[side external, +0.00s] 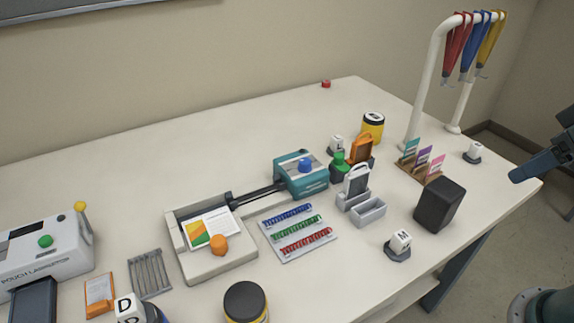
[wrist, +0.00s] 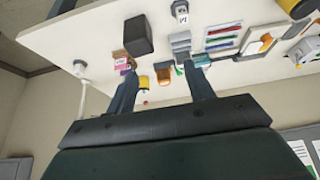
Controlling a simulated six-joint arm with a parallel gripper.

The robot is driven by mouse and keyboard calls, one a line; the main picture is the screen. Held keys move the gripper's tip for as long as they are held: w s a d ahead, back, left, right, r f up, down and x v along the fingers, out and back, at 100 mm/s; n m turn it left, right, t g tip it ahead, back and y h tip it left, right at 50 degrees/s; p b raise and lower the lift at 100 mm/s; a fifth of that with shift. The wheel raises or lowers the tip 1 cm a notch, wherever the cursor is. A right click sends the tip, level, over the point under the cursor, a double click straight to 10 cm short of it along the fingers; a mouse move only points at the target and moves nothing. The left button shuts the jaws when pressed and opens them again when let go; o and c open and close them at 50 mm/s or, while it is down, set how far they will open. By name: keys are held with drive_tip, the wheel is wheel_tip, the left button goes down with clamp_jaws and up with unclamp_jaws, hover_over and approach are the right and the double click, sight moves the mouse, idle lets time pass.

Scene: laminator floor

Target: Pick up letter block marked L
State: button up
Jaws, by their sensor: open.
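Small white letter blocks stand on dark bases on the table. One (side external: 336,142) at the back, left of the yellow jar, carries a mark that looks like L, but it is too small to be sure. Another block (side external: 475,149) near the right edge has an unclear letter; a block on a dark base (wrist: 80,66) also shows at the left of the wrist view. The M block (side external: 400,240) is at the front right and the D block (side external: 127,307) at the front left. My gripper (side external: 513,176) is open and empty at the table's right edge, apart from the blocks; its fingers show in the wrist view (wrist: 160,72).
A white rack with hanging lanyards (side external: 437,75) rises at the back right. A black bin (side external: 440,204), card stand (side external: 420,168), orange holder (side external: 360,151) and yellow jar (side external: 372,126) crowd the right half. The table's back left is clear.

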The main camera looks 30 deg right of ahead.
drive_tip(key=w+r+g, duration=0.1)
drive_tip(key=w+r, duration=0.4)
drive_tip(key=w, duration=0.8)
drive_tip(key=g, duration=0.3)
hover_over(337, 137)
drive_tip(key=s, duration=0.2)
wheel_tip(337, 137, down, 18)
drive_tip(key=shift+a+r+m, duration=0.1)
drive_tip(key=shift+r+m, duration=0.1)
drive_tip(key=shift+m, duration=0.1)
drive_tip(key=shift+f, duration=0.1)
drive_tip(key=shift+w+f, duration=0.2)
drive_tip(key=shift+f, duration=1.2)
drive_tip(key=shift+w+f, duration=0.25)
drive_tip(key=shift+f, duration=1.1)
drive_tip(key=shift+w+f, duration=0.2)
drive_tip(key=shift+f, duration=1.2)
